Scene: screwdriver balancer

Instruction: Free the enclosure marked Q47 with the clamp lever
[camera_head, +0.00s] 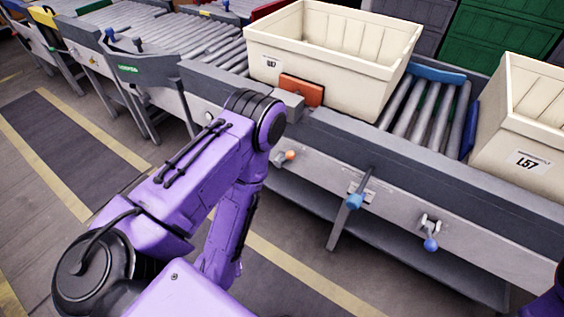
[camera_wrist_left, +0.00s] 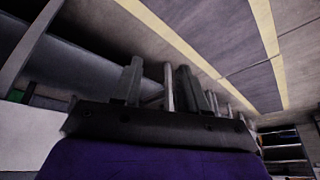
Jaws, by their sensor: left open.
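A cream crate (camera_head: 335,62) stands on the roller conveyor in the head view. Its small label (camera_head: 271,62) seems to end in 47; the first character is unclear. An orange clamp pad (camera_head: 302,90) on a grey block is against or very near its front. On the conveyor's front panel are an orange-tipped knob (camera_head: 290,155), a blue-tipped lever (camera_head: 354,201) and a blue-knobbed lever (camera_head: 431,244); which works the clamp is unclear. My left gripper (camera_wrist_left: 160,85) is open and empty in the left wrist view; my arm hides it in the head view. My right gripper is out of view.
Another cream crate (camera_head: 527,125) labelled L57 stands at the right, beyond bare rollers (camera_head: 425,110). A lower shelf (camera_head: 400,250) runs beneath the front panel. A grey bracket with a green label (camera_head: 130,69) juts out at left. The floor in front is clear.

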